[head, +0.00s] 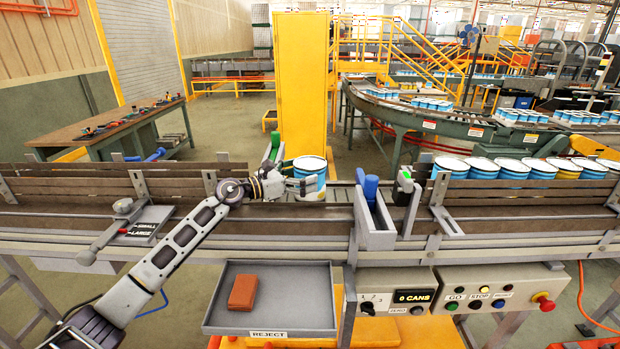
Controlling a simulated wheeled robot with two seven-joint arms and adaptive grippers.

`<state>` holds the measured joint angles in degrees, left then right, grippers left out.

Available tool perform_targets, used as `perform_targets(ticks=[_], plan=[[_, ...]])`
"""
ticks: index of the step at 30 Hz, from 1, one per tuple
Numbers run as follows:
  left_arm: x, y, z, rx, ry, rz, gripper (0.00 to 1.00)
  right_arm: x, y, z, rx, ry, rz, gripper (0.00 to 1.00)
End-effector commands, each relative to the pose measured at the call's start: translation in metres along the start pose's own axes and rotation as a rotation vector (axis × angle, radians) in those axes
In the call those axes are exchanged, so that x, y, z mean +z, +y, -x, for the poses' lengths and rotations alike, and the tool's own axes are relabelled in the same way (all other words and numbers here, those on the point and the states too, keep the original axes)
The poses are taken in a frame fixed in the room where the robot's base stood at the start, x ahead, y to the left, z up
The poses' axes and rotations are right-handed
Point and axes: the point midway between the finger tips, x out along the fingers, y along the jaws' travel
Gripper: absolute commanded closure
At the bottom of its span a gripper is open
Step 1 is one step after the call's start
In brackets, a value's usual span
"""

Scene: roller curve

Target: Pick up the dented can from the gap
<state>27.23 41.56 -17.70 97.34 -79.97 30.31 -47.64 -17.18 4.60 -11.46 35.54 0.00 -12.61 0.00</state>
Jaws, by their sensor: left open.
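A blue and white can (310,167) with a pale lid stands upright in the gap of the conveyor rail, in the middle of the head view. No dent can be made out on it at this size. My left gripper (300,184) reaches in from the left and is open at the can's left side, its fingers overlapping the lower part of the can. Whether the fingers touch it cannot be told. The fingers hide part of the can's lower left side. My right gripper is not in view.
A reject tray (309,320) holding a reddish-brown block (243,292) sits below the rail. A blue cylinder in a grey bracket (378,238) stands right of the can. Several similar cans (483,167) line the conveyor at right. A control box (497,292) is below.

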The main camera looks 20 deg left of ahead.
Motion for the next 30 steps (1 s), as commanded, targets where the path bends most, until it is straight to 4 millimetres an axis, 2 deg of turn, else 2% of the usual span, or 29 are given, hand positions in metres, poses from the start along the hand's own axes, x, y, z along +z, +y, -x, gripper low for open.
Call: perform_targets(ticks=[9, 25, 26, 30], plan=[[0.002, 0.0, -0.023, 0.0, -0.001, 0.0, 0.0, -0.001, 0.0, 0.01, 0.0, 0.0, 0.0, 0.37], [0.0, 0.0, -0.025, 0.0, 0.0, -0.001, 0.0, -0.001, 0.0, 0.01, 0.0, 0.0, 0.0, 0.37], [0.0, 0.0, -0.025, 0.0, 0.0, -0.001, 0.01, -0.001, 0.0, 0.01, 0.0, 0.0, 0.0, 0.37], [0.0, 0.0, -0.025, 0.0, 0.0, -0.001, 0.19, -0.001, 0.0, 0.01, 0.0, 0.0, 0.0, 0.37]])
